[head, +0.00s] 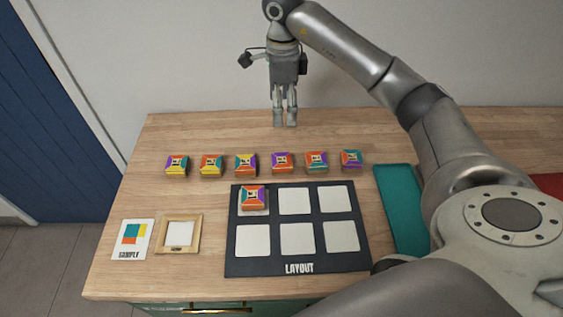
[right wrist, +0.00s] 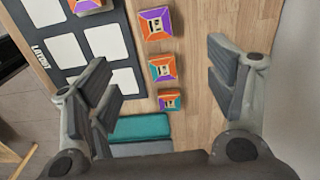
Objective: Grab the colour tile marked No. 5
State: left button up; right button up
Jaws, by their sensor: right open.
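Several colour tiles stand in a row across the wooden table: yellow-purple (head: 177,165), orange-yellow (head: 212,165), yellow-teal-purple (head: 246,164), orange-purple (head: 281,162), orange-teal (head: 316,161) and purple-teal (head: 351,159). Another tile (head: 254,198) sits in the upper left square of the layout board (head: 300,266). Their markings are too small for me to read, so I cannot tell which is No. 5. My right gripper (head: 285,124) is open and empty, pointing down behind the row. The right wrist view shows tiles (right wrist: 156,29) between its spread fingers (right wrist: 160,75). My left gripper is out of view.
A sample card (head: 132,240) and a wooden frame with a white centre (head: 180,234) lie at the left. A teal tray or mat (head: 396,200) lies right of the board. My right arm covers the table's right side. A wall stands behind the table.

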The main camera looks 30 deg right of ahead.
notch_tip(320, 180, down, 3)
jog(key=b, duration=0.8)
send_over(282, 159)
notch_tip(282, 159, down, 5)
notch_tip(282, 159, down, 6)
jog(key=shift+d+r+p, duration=0.1)
jog(key=shift+r+p, duration=0.15)
jog(key=shift+p, duration=0.15)
jog(key=f, duration=0.2)
jog(key=f+p, duration=0.1)
jog(key=f, duration=0.1)
jog(key=shift+s+a+f, duration=0.1)
jog(key=shift+a+f, duration=0.1)
jog(key=shift+f, duration=0.55)
jog(key=c, duration=1.1)
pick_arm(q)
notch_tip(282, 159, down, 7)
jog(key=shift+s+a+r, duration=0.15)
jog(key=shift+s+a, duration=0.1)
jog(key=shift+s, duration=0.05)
pick_arm(e)
jog(key=shift+r, duration=0.2)
